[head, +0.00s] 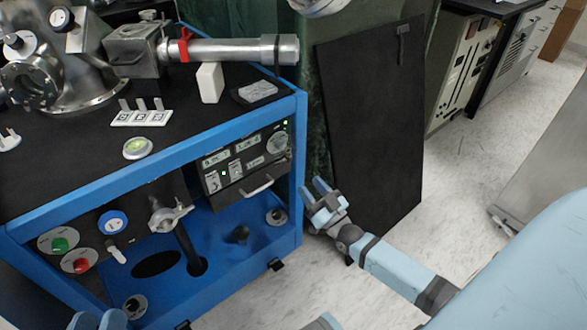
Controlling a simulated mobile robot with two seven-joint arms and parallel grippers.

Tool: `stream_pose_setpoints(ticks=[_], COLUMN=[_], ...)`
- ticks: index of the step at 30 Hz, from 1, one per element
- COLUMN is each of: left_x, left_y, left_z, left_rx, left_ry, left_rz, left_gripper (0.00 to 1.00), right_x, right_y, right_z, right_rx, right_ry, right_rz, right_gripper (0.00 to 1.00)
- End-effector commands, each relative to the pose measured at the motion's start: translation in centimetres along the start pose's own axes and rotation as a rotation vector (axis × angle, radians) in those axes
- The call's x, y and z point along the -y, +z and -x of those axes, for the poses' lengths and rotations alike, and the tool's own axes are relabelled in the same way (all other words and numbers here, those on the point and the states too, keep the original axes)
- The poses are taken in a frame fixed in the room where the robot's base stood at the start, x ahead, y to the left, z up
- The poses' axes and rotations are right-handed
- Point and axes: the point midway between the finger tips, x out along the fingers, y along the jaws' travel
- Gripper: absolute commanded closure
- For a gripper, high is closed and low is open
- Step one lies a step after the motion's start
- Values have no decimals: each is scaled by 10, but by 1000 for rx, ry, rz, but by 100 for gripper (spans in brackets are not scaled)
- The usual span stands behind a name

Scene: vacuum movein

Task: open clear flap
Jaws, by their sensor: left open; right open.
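I cannot make out a clear flap with certainty. A round green-lit button (138,147) with a pale rim sits on the black top of the blue-framed cart; whether a clear cover lies over it I cannot tell. My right gripper (314,191) is open and empty, just right of the cart's front right post, in front of a leaning black panel.
The blue cart (150,176) carries a steel chamber (75,60), a steel tube (230,50), a white card with three switches (142,117) and a front control panel (245,160). A black panel (370,110) leans behind. Pale floor (480,170) is open at right.

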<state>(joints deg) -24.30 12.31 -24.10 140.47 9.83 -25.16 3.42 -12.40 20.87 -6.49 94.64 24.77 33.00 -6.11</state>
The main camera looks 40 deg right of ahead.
Motion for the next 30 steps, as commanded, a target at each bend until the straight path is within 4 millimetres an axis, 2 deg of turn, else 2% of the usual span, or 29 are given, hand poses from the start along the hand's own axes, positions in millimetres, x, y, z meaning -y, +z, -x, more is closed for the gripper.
stream_pose_setpoints(ticks=[6, 12, 17, 25, 30], left_x=[3, 5, 6, 6, 6], left_y=[21, 27, 28, 28, 28], left_z=[-1, -2, -2, -2, -2], left_rx=[60, 79, 82, 82, 82], left_ry=[7, 11, 12, 12, 12], left_rz=[0, -14, -21, -22, -22], left_gripper=[57, 57, 57, 57, 57], right_x=[0, 0, 0, 0, 0], right_y=[2, 2, 1, 1, 1], right_z=[-46, -73, -81, -82, -82], right_rx=[-3, 0, 1, 2, 2], right_ry=[0, 0, 0, 0, 0], right_rz=[-1, 0, -1, -1, -1], right_gripper=[57, 57, 57, 57, 96])
